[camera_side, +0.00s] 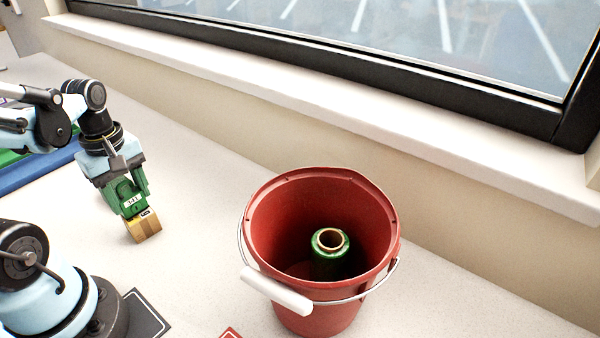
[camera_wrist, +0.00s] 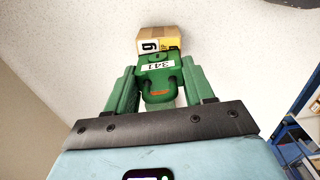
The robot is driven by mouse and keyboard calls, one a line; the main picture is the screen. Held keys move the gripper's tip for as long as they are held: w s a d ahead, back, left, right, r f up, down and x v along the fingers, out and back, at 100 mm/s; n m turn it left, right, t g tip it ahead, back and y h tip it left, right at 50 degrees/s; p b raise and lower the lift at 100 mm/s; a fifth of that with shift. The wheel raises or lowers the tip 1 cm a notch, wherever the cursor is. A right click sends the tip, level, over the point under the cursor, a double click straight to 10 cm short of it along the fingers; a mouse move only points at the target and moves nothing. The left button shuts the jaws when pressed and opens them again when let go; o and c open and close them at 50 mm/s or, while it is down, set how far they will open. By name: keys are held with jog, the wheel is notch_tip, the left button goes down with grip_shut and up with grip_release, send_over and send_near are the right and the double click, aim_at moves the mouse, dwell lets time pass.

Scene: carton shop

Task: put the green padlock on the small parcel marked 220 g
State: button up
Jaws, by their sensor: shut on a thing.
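The green padlock (camera_side: 132,201) has a white label that seems to read 341. My gripper (camera_side: 127,193), with green fingers, is shut on it and also shows in the wrist view (camera_wrist: 160,88). There the padlock (camera_wrist: 158,77) sits between the fingers, its shackle toward the wrist. A small brown parcel (camera_side: 147,231) lies on the table directly below the padlock. In the wrist view the parcel (camera_wrist: 172,34) is just beyond the padlock, with a white and yellow label. Only a "g" is readable, so the weight is hidden. I cannot tell whether padlock and parcel touch.
A red bucket (camera_side: 256,221) with a white-gripped handle stands right of the gripper, holding a green roll (camera_side: 328,264). A dark flat card (camera_side: 147,312) lies at the front. Blue shelving (camera_wrist: 294,143) shows in the wrist view. The table between parcel and bucket is clear.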

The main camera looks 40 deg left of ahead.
jog(key=shift+f, duration=0.15)
jog(key=o, duration=1.3)
notch_tip(320, 180, up, 12)
jog(key=shift+r, duration=0.1)
jog(key=w+d+f+m+t, duration=0.1)
jog(key=w+d+m+t, duration=0.1)
jog(key=m, duration=0.4)
jog(key=w+d+f+m+t, duration=0.2)
jog(key=w+d+m, duration=0.2)
jog(key=d+m, duration=0.1)
jog(key=w+d+f+m+t, duration=0.2)
jog(key=w+d+m+t, duration=0.1)
jog(key=m, duration=0.4)
jog(key=shift+w+d+f, duration=0.15)
jog(key=shift+w+d, duration=0.35)
jog(key=shift+d, duration=0.1)
